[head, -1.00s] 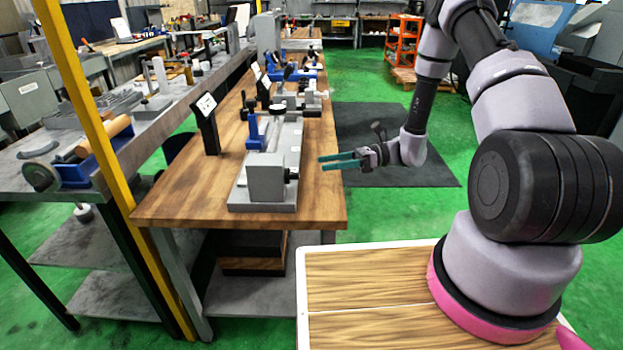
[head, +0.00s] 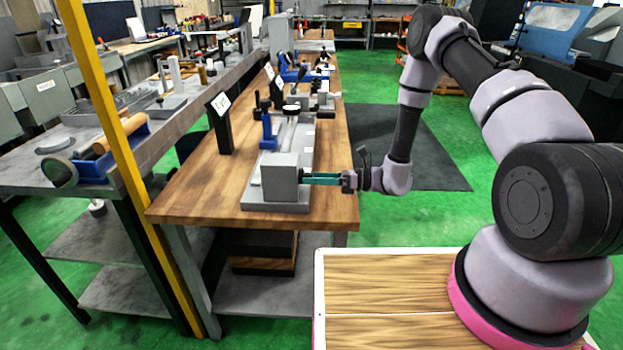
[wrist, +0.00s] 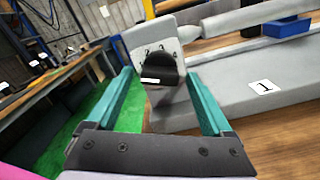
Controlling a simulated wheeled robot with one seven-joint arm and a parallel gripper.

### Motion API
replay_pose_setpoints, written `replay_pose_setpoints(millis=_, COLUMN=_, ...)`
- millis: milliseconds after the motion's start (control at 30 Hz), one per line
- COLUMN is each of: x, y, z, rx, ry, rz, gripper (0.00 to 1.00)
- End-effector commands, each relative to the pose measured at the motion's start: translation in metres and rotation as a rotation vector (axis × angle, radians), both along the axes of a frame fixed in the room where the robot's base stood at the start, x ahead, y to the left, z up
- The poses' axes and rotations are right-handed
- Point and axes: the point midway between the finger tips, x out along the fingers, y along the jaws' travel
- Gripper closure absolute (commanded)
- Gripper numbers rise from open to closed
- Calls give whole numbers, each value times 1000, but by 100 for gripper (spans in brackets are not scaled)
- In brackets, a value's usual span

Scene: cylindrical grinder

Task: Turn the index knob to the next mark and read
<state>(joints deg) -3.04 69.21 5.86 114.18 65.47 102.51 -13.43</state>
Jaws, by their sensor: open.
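The grinder (head: 279,178) is a grey machine on the wooden bench, with a block-shaped headstock at its near end. In the wrist view its index knob (wrist: 157,69) is a dark round knob with a white pointer bar, on a grey face with small marks around it. In the head view my gripper (head: 306,178) reaches the headstock's right side, and the knob is hidden there.
A label with "1" (wrist: 263,87) lies on the grey base. A black sign stand (head: 221,124) stands left of the grinder. More devices stand farther back along the bench (head: 190,206). A yellow post (head: 125,160) rises at left.

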Motion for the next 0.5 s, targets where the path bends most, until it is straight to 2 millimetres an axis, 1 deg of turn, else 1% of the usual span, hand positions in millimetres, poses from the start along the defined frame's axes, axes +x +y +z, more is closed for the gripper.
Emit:
replay_pose_setpoints(millis=100, x=0, y=5, z=0, rx=0, ry=0, rz=0, gripper=15)
replay_pose_setpoints(millis=367, x=0, y=6, z=0, rx=0, ry=0, rz=0, gripper=15)
replay_pose_setpoints(millis=400, x=0, y=6, z=0, rx=0, ry=0, rz=0, gripper=30)
replay_pose_setpoints(millis=467, x=0, y=6, z=0, rx=0, ry=0, rz=0, gripper=53)
replay_pose_setpoints(millis=500, x=0, y=6, z=0, rx=0, ry=0, rz=0, gripper=68)
